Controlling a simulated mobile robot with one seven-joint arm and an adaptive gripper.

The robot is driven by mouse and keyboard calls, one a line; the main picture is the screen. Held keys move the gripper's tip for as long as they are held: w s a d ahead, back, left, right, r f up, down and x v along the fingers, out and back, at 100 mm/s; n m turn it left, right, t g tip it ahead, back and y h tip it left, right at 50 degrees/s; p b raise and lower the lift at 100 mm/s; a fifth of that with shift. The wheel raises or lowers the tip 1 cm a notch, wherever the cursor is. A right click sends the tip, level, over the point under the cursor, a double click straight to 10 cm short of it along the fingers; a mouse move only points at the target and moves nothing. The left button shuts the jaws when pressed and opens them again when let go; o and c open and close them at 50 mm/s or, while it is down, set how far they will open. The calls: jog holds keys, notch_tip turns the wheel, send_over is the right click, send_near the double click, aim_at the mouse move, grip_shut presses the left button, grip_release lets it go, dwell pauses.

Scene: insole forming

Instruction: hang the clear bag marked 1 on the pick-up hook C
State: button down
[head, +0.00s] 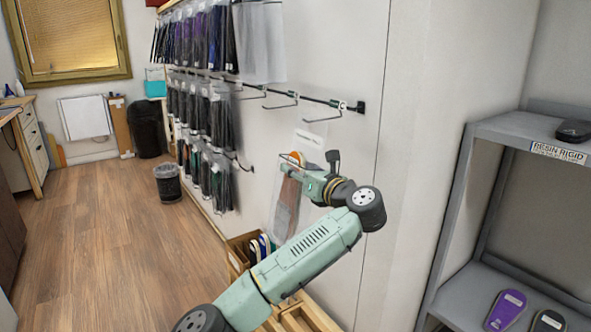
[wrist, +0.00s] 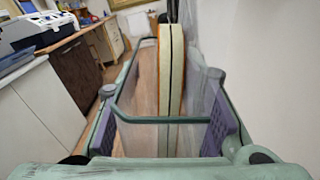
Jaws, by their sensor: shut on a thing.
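My gripper (head: 296,170) is shut on a clear bag (head: 285,215) in front of the white wall, below the end of the upper rail. The bag hangs down with a brown-orange insole inside; its mark is not readable. In the wrist view, cream insoles with orange edges (wrist: 171,75) stand upright in the clear plastic between my gripper's purple pads (wrist: 171,138). Wire hooks stick out from the upper rail; the rightmost empty one (head: 325,118) is above my gripper. No hook letter is readable, so I cannot tell which is C.
Many bagged insoles (head: 200,110) hang in rows to the left. A wooden crate (head: 238,255) with insoles stands on the floor below the bag. A grey shelf (head: 490,125) stands at the right. The wooden floor (head: 110,220) at left is clear.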

dwell(0.3)
jog(key=c, duration=1)
grip_release()
jog(key=shift+c, duration=0.2)
jog(key=shift+s, duration=0.1)
